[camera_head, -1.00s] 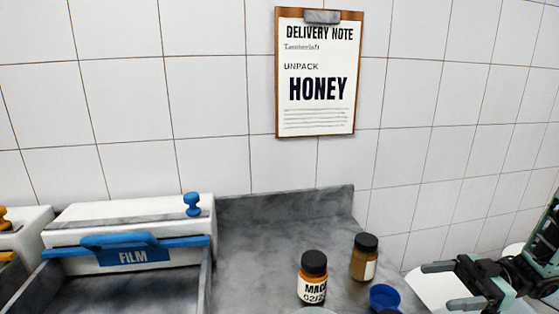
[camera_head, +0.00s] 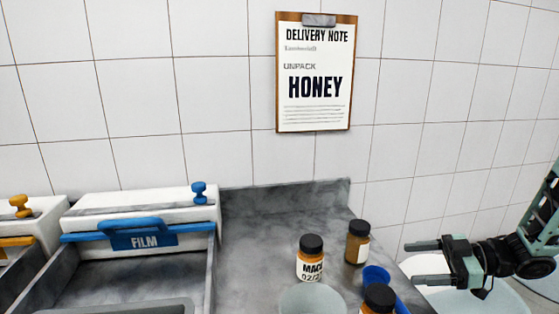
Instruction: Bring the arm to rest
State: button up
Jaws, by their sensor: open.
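My gripper (camera_head: 427,263) is at the lower right, at the end of my dark arm. Its two fingers point left and are spread apart with nothing between them. It is to the right of the jars and apart from them in the picture. Behind and below it are pale round surfaces that I cannot identify.
On the grey counter (camera_head: 255,235) stand a jar labelled "MACA" (camera_head: 311,266), another jar (camera_head: 357,243) and a third (camera_head: 378,298), near a blue item (camera_head: 376,275) and a pale round dish (camera_head: 312,300). A FILM dispenser (camera_head: 145,240) is left. A HONEY delivery note (camera_head: 314,85) hangs on the wall.

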jog(key=w+d+r+m+t+h, duration=0.45)
jog(key=m+h, duration=0.45)
jog(key=h, duration=0.3)
jog(key=s+a+r+m+g+h, duration=0.1)
jog(key=s+m+g, duration=0.2)
jog(key=s, duration=0.5)
jog(key=s+a+m+g+h, duration=0.15)
jog(key=s+m, duration=0.25)
jog(key=s, duration=0.4)
jog(key=s+a+n+g, duration=0.2)
jog(key=s+a, duration=0.3)
jog(key=a, duration=0.5)
jog(key=shift+s+a+r+n+g+y, duration=0.15)
jog(key=shift+s+r+n+g+y, duration=0.15)
jog(key=shift+r+n+y, duration=0.25)
jog(key=s+a+n, duration=0.1)
jog(key=s+a, duration=0.1)
jog(key=s, duration=0.1)
jog(key=s+a+n+g, duration=0.1)
jog(key=s+a+n, duration=0.1)
jog(key=s+a, duration=0.1)
jog(key=s+a+r+n, duration=0.1)
jog(key=s+a, duration=0.2)
jog(key=shift+s+a+g, duration=0.1)
jog(key=shift+a+g, duration=0.05)
jog(key=shift+g, duration=0.15)
jog(key=shift+c, duration=0.2)
